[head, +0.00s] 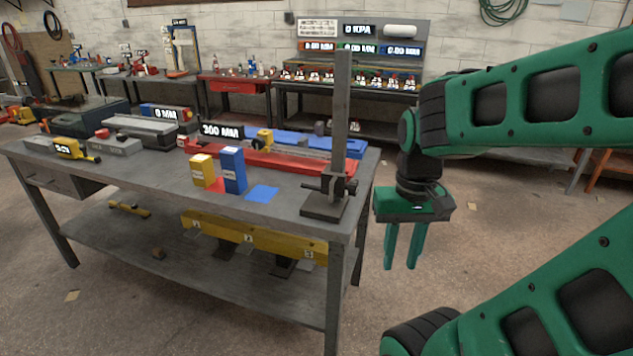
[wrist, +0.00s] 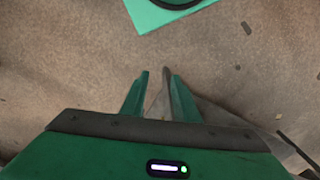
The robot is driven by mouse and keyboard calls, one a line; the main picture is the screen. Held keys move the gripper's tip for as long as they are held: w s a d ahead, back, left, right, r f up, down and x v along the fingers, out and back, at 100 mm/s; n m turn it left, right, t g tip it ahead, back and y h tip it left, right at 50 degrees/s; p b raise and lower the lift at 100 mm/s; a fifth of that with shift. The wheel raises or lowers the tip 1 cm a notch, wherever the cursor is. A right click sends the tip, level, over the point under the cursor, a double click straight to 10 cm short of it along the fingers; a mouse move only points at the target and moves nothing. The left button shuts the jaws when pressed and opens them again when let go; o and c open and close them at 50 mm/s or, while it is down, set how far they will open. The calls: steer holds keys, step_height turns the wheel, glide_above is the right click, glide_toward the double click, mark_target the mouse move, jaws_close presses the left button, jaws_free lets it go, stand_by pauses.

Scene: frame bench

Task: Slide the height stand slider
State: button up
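The height stand (head: 341,120) is a tall dark grey column on a square base at the bench's right front corner. Its slider (head: 338,187) is a dark block with a side knob, low on the column just above the base. My gripper (head: 400,266) hangs in the air to the right of the bench, fingers pointing down, apart from the stand. Its two green fingers are parted with nothing between them. In the wrist view my gripper (wrist: 159,75) is also empty above the concrete floor. The stand does not show in the wrist view.
The grey bench (head: 290,210) holds a yellow block (head: 202,172), a blue block (head: 234,170), a blue square (head: 262,193), a red rail (head: 255,160) and a 300 MM display (head: 221,130). A yellow beam (head: 255,238) is below the top. Open floor lies right of the bench.

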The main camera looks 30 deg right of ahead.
steer(key=shift+w+d, duration=0.1)
steer(key=shift+w, duration=0.25)
steer(key=m+t+h, duration=0.2)
steer(key=m+h, duration=0.2)
steer(key=m, duration=0.2)
glide_toward(331, 187)
steer(key=x, duration=1)
steer(key=shift+w+d+f, duration=0.2)
steer(key=shift+f, duration=0.15)
jaws_close()
